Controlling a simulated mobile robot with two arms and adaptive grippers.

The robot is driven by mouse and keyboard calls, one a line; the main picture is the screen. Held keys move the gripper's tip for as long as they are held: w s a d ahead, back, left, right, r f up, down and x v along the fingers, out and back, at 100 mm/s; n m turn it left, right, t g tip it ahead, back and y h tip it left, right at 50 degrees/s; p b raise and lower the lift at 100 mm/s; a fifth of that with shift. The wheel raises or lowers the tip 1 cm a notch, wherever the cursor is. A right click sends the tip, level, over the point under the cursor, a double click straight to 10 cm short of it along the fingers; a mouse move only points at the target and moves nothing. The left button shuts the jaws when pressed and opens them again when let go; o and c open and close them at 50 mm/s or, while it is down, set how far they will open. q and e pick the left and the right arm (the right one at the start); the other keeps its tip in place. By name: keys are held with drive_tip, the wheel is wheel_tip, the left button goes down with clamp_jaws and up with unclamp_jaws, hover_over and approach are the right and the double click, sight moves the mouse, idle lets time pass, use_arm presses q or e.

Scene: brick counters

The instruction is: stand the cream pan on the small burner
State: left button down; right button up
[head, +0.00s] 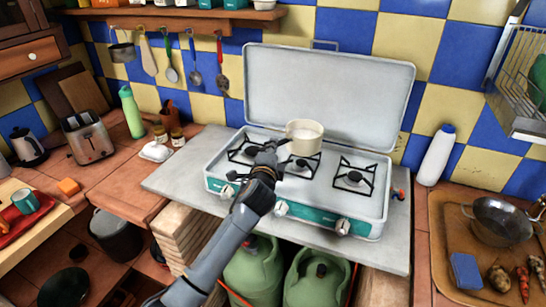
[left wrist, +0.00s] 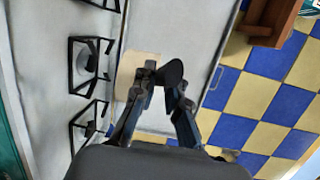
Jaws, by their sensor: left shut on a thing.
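The cream pan (head: 304,139) is upright over the back part of the middle burner (head: 300,163) of the camping stove (head: 385,205). I cannot tell whether it touches the grate or hangs just above it. My left gripper (head: 268,152) is shut on the pan's dark handle (left wrist: 172,72), at the pan's left side. In the left wrist view the pan's cream wall (left wrist: 127,72) shows partly behind the left gripper's fingers (left wrist: 165,85). The left burner (head: 250,151) and right burner (head: 353,178) are bare. My right gripper is not in view.
The stove's raised lid (head: 335,90) stands close behind the pan. A white bottle (head: 437,156) stands right of the stove. A toaster (head: 88,137) and green bottle (head: 131,112) are on the left counter. A tray (head: 447,275) with a wok (head: 498,220) is at right.

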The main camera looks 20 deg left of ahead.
use_arm(q)
drive_tip(key=shift+w+a+f, duration=0.15)
drive_tip(key=shift+w+f, duration=0.25)
drive_tip(key=shift+w, duration=0.1)
wheel_tip(320, 180, down, 4)
drive_tip(key=shift+w+r+p, duration=0.15)
drive_tip(key=shift+r+p, duration=0.1)
drive_tip(key=shift+p, duration=0.05)
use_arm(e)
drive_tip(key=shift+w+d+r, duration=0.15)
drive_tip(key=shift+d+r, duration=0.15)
use_arm(q)
drive_tip(key=shift+f+b, duration=0.3)
drive_tip(key=c, duration=1.4)
unclamp_jaws()
drive_tip(key=shift+f, duration=0.1)
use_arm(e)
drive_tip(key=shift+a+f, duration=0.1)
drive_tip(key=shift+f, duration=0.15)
